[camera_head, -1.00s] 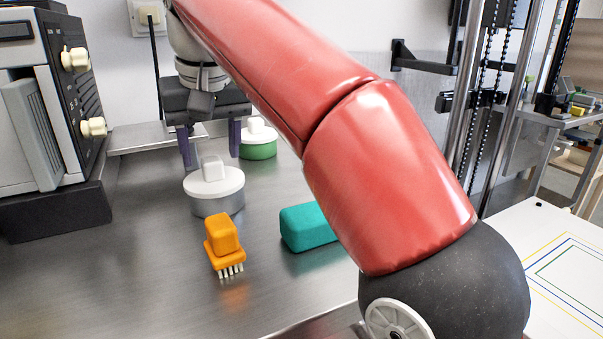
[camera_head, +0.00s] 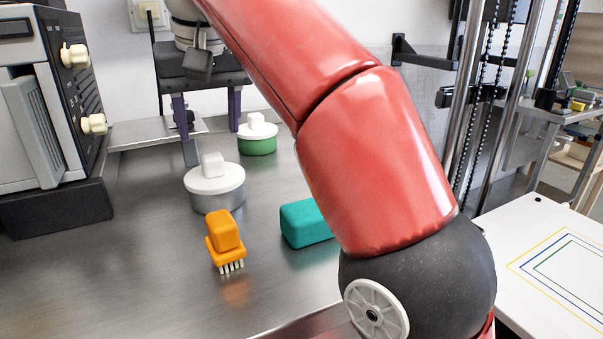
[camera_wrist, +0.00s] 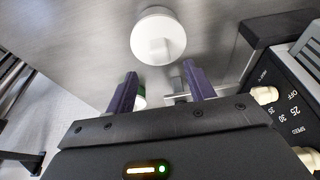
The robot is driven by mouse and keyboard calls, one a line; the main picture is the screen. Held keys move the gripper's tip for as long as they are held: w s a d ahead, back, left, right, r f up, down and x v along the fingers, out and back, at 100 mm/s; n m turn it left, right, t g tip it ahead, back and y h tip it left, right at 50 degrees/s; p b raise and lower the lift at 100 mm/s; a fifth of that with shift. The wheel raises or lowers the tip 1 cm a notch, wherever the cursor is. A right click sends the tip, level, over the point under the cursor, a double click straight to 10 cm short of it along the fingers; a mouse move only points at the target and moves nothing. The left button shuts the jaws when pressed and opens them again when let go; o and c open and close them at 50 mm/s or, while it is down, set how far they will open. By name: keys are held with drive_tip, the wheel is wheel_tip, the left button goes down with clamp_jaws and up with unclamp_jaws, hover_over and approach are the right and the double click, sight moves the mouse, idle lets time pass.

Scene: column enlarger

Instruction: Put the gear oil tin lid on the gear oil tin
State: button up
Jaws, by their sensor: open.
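A white lid (camera_head: 230,181) with a block-shaped knob sits level on a grey metal tin (camera_head: 218,203), with no gap visible between them. A green tin (camera_head: 257,147) with its own white knobbed lid (camera_head: 257,129) stands farther back. No label is readable, so I cannot tell by name which is the gear oil tin. My gripper (camera_head: 209,127) is open and empty, above and behind the grey tin, apart from its lid. The wrist view shows the white lid (camera_wrist: 146,28) beyond my spread fingers (camera_wrist: 160,74); the green tin is mostly hidden behind one finger.
An orange brush (camera_head: 224,240) lies in front of the grey tin, and a teal block (camera_head: 303,224) lies to its right, partly hidden by my arm. A device with knobs (camera_head: 50,100) stands at the left. The steel table (camera_head: 130,270) is clear at front left.

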drive_tip(key=shift+v, duration=1)
drive_tip(key=shift+s+d+r, duration=0.1)
